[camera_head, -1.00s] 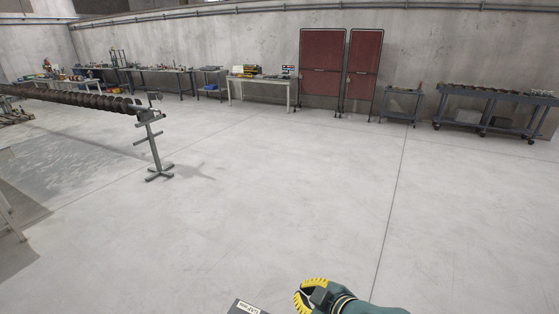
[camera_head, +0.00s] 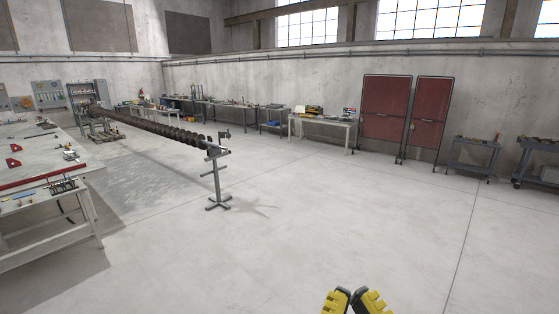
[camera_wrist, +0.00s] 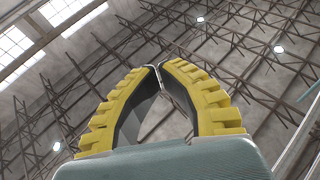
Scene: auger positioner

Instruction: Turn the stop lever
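The auger (camera_head: 150,124) is a long dark screw running from the back left toward the middle. A grey stand (camera_head: 215,185) with a cross-shaped foot is under its near end. A small fitting with an upright part (camera_head: 223,137) sits on top there; I cannot tell whether it is the stop lever. My gripper (camera_head: 350,293), with yellow ribbed fingers, shows at the bottom edge in the head view, far from the auger. In the wrist view my gripper (camera_wrist: 159,68) points up at the roof, its fingertips together and nothing between them.
A white worktable (camera_head: 40,225) with tools and red parts stands at the left. Benches line the back wall. Two red panels (camera_head: 398,110) and dark carts (camera_head: 472,155) stand at the right. The floor (camera_head: 330,220) between the stand and my gripper is clear.

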